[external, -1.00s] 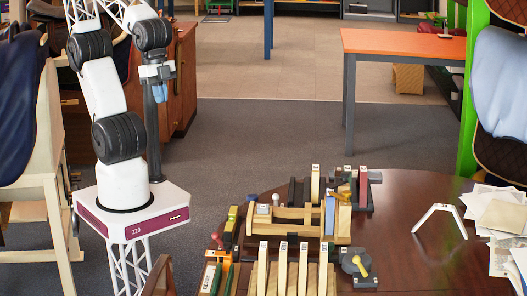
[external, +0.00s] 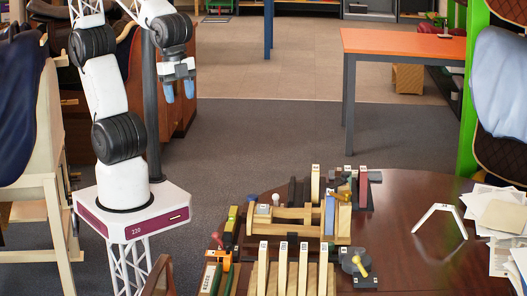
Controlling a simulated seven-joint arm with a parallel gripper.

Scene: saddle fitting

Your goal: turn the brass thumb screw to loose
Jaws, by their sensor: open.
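My gripper (external: 179,91) is raised high at the upper left, well away from the table. Its two blue fingertips point down, apart, with nothing between them. A small brass-coloured piece (external: 342,196) shows at the right end of the wooden fixture (external: 290,215) on the round table. A yellow-knobbed lever (external: 360,263) sits on a dark base at the fixture's front right. At this size I cannot tell for certain which is the brass thumb screw, or how it is turned.
Several upright pale wooden slats (external: 283,268) stand at the table's front. An orange-handled tool (external: 220,254) and green-handled tools lie at the left edge. A white angled bracket (external: 440,216) and papers (external: 497,225) lie to the right. The dark tabletop (external: 405,265) is partly clear.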

